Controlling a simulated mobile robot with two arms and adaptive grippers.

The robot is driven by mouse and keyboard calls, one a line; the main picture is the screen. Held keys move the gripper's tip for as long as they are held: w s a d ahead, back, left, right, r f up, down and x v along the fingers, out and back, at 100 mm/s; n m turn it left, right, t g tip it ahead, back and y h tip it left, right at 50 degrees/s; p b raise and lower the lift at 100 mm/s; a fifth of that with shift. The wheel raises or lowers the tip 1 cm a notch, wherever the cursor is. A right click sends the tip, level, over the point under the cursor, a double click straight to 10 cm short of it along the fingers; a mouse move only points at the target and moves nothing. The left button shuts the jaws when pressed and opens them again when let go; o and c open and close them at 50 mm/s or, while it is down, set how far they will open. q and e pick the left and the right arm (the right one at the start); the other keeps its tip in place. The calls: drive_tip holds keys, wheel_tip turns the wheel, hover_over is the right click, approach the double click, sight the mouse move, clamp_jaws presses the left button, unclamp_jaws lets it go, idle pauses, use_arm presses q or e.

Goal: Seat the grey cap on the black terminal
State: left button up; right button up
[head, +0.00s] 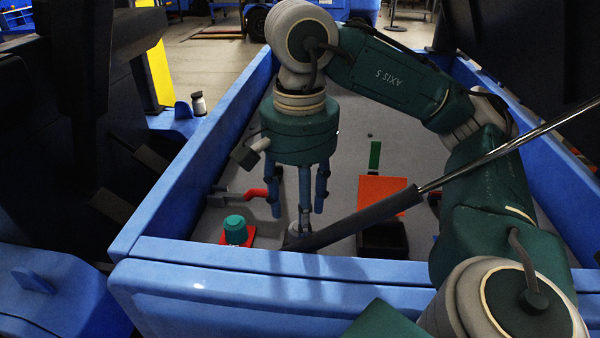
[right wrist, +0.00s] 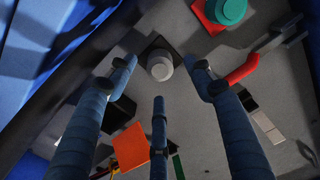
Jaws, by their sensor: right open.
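The grey cap (right wrist: 160,66) is a light round piece in the right wrist view. It shows over the black terminal (right wrist: 158,44), a dark square base; from this angle I cannot tell if it is fully seated. My right gripper (head: 303,205) points down into the blue bin, above that spot. Its three fingers are spread and empty, and they also show around the cap's near side in the right wrist view (right wrist: 165,90). In the head view the cap (head: 296,230) is mostly hidden by a finger and a dark strut. My left gripper is not in view.
A teal cap (head: 236,228) stands on a red base at the left. A red-handled part (head: 255,193) lies behind it. An orange plate (head: 385,190) and a black box (head: 383,240) are to the right. A strut (head: 370,215) crosses in front. Blue bin walls (head: 200,165) surround all.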

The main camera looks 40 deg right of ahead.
drive_tip(key=shift+r, duration=2.1)
